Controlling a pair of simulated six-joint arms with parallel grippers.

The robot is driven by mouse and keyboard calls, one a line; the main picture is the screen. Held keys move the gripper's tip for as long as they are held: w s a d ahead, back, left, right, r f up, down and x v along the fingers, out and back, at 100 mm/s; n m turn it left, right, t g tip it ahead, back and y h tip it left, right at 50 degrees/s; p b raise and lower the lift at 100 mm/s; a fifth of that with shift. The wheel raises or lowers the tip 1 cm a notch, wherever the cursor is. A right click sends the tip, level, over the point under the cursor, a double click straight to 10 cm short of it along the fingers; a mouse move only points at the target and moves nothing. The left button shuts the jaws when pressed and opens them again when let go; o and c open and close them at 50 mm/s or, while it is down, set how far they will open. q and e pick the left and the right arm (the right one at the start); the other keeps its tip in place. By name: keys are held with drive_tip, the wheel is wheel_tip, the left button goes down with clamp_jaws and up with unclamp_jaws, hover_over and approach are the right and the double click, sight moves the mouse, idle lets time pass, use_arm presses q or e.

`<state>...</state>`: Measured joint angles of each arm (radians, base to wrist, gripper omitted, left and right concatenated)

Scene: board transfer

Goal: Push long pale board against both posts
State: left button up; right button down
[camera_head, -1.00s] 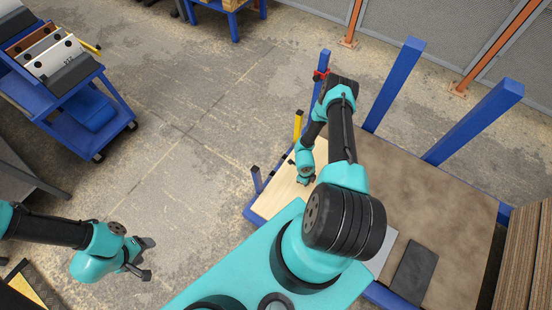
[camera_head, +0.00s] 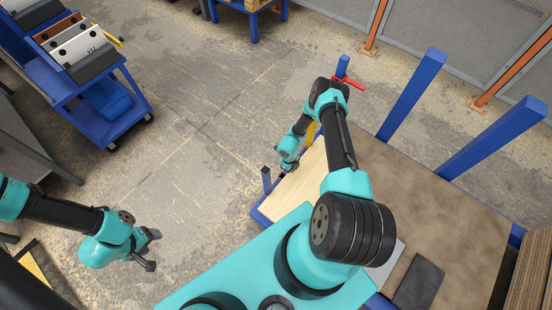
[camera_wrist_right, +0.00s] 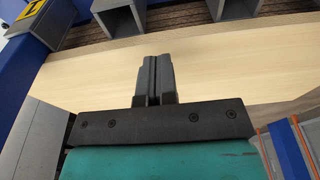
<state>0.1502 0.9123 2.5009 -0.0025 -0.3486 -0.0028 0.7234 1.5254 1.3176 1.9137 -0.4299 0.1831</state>
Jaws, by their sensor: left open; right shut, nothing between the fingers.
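The long pale board (camera_head: 312,166) lies along the left end of the blue-framed table in the head view, partly hidden by my right arm. It spans the right wrist view as a pale wood band (camera_wrist_right: 225,62). My right gripper (camera_head: 284,174) is shut and empty at the board's left edge. In the right wrist view its closed fingers (camera_wrist_right: 155,62) overlap the board; I cannot tell whether they touch it. Two tall blue posts, one nearer the middle (camera_head: 412,95) and one at right (camera_head: 492,139), rise from the table's far side. My left gripper (camera_head: 152,250) is open and empty over the floor.
A short dark-topped post (camera_head: 266,180) stands at the table's left corner. A yellow post (camera_head: 310,133) and a blue post with a red clamp (camera_head: 343,68) are beyond it. A dark plate (camera_head: 418,281) lies on the brown tabletop (camera_head: 440,220). A blue cart (camera_head: 85,95) stands left.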

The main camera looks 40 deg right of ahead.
drive_tip(key=w+a, duration=0.2)
drive_tip(key=w, duration=0.7)
drive_tip(key=shift+w+a, duration=0.2)
drive_tip(key=shift+a, duration=0.2)
drive_tip(key=s+a+r+n+t+y, duration=0.1)
drive_tip(key=s+a+r+n, duration=0.4)
drive_tip(key=r+n, duration=0.5)
drive_tip(key=s+a+r+n+t+y, duration=0.1)
drive_tip(key=s+a+r+n, duration=0.4)
drive_tip(key=r+n, duration=0.5)
drive_tip(key=s+a+r+n+y, duration=0.2)
drive_tip(key=s+a+r+n, duration=0.4)
drive_tip(key=r+n, duration=0.4)
wheel_tip(320, 180, up, 4)
drive_tip(key=shift+a+f+n+t, duration=0.15)
drive_tip(key=shift+n+t, duration=0.25)
drive_tip(key=shift+s, duration=0.15)
